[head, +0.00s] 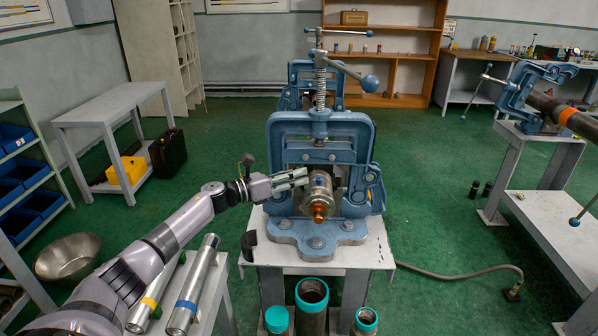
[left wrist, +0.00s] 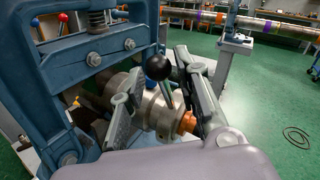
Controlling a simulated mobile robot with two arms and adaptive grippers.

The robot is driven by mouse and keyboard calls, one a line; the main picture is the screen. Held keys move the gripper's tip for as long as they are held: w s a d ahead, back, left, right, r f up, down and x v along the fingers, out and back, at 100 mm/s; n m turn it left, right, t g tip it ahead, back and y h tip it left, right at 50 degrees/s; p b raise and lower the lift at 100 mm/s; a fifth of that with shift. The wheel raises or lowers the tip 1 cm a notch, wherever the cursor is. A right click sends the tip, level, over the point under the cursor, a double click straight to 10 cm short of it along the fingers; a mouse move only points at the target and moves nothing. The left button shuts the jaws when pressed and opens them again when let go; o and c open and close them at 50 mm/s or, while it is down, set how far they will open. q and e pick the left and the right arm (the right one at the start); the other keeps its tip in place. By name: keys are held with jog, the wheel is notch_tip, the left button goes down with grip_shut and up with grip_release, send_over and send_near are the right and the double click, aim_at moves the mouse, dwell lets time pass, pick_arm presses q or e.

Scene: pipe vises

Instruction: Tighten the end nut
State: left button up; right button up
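A blue pipe vise (head: 318,135) stands on a pale stand in the middle of the head view. A steel cylindrical fitting (head: 320,187) with an orange tip (head: 319,213) sticks out of its front. I cannot tell which steel ring is the end nut. My left gripper (head: 303,178) reaches in from the left, its fingertips close beside the fitting. In the left wrist view, the spread fingers (left wrist: 165,100) have the steel fitting (left wrist: 150,110) and orange tip (left wrist: 188,122) showing between them. A black ball on a short lever (left wrist: 158,67) also shows there. Contact is unclear. My right gripper is not in view.
The vise's long handle with blue balls (head: 345,70) rises above it. Teal-ended pipes (head: 312,292) stand below the stand's front. Two steel pipes (head: 192,285) lie at the left under my arm. Another vise (head: 535,95) holds a pipe at right.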

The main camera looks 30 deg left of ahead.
pick_arm(q)
jog(key=shift+x, duration=0.75)
grip_shut()
